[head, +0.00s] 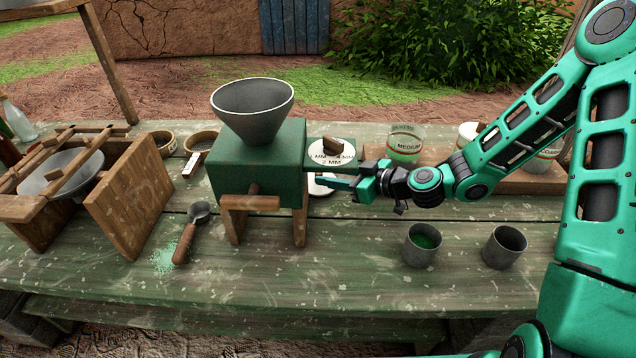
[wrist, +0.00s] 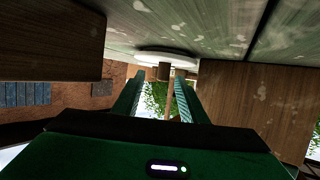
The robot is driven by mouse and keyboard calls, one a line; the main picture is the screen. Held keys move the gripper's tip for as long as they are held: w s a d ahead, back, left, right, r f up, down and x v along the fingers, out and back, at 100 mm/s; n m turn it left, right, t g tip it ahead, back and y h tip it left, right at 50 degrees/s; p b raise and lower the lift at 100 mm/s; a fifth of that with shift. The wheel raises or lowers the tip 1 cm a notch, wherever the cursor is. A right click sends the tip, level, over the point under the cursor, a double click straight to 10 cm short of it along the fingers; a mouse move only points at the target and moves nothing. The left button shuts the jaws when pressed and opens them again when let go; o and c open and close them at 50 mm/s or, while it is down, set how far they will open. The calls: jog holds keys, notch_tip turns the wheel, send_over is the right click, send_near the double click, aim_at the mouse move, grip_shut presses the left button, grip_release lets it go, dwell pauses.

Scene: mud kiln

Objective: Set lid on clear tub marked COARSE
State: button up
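A white lid (head: 319,190) lies on the table beside the green grinder, partly hidden by my gripper (head: 328,182). In the wrist view, which is upside down, the pale lid (wrist: 178,55) shows ahead with a brown knob (wrist: 165,70) near the fingertips. My gripper (wrist: 159,80) is open, its two green fingers spread apart. I cannot tell whether the knob is between the fingers or just beyond them. A clear tub (head: 546,152) at the right, with a partly hidden label that seems to read COARSE, stands behind my arm.
The grinder (head: 258,165) with its dial plate (head: 332,153) stands close left of my gripper. A MEDIUM tub (head: 405,143) and a white-topped container (head: 468,133) stand behind my arm. Two grey cups (head: 422,246) (head: 504,248) stand in front. A scoop (head: 188,236) lies left.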

jog(key=x, duration=0.4)
jog(key=shift+s+a, duration=0.1)
jog(key=shift+a, duration=0.2)
grip_shut()
jog(key=shift+r, duration=0.2)
